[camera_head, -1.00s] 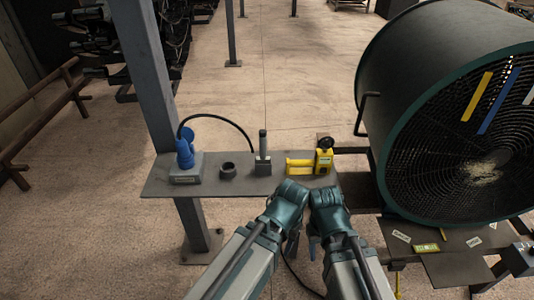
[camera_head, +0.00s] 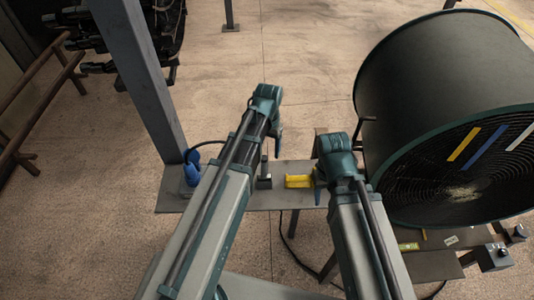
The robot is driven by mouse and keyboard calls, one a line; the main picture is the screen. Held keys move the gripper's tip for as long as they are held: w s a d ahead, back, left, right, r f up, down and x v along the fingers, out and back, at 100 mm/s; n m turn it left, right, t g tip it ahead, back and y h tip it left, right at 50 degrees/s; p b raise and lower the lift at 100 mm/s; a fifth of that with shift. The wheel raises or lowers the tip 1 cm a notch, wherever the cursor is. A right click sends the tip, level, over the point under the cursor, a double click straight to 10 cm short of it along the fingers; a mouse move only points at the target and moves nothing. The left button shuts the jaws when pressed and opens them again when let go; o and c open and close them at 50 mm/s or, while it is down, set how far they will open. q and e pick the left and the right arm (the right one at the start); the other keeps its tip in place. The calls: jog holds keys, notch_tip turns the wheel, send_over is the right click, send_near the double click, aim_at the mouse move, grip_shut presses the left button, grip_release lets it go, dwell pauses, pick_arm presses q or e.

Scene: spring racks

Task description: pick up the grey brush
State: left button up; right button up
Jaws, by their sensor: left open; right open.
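The grey brush (camera_head: 264,179), an upright grey handle on a block-like base, stands on the narrow grey shelf (camera_head: 240,200). My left arm crosses in front of the shelf and hides part of it to the brush's left. My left gripper (camera_head: 277,143) is open and empty, with its fingers hanging down above and just right of the brush in the picture. My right gripper (camera_head: 319,190) is open and empty beside the right end of the yellow tool. Neither gripper visibly touches the brush.
A blue tool (camera_head: 192,168) stands at the shelf's left end near a grey post (camera_head: 140,75). A yellow tool (camera_head: 299,181) lies right of the brush. A large drum fan (camera_head: 440,90) fills the right side. Open floor lies behind the shelf.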

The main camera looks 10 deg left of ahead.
aim_at(266, 157)
pick_arm(q)
jog(key=shift+w+a+r+p, duration=0.15)
jog(key=shift+w+a+r, duration=0.1)
jog(key=shift+w+r, duration=0.2)
jog(key=shift+w+a+r+p, duration=0.15)
jog(key=shift+w+a+r, duration=0.05)
jog(key=shift+w+r, duration=0.25)
notch_tip(266, 157, down, 9)
jog(key=b, duration=0.8)
jog(key=shift+b, duration=0.4)
jog(key=shift+r, duration=0.1)
pick_arm(e)
notch_tip(266, 157, down, 7)
jog(key=shift+w, duration=0.45)
pick_arm(q)
jog(key=f+b, duration=0.5)
jog(key=shift+s+a+f, duration=0.2)
jog(key=shift+s+a, duration=0.1)
jog(key=shift+a, duration=0.05)
jog(key=shift+r, duration=0.1)
pick_arm(e)
notch_tip(266, 157, down, 5)
jog(key=shift+f, duration=0.1)
pick_arm(q)
grip_shut()
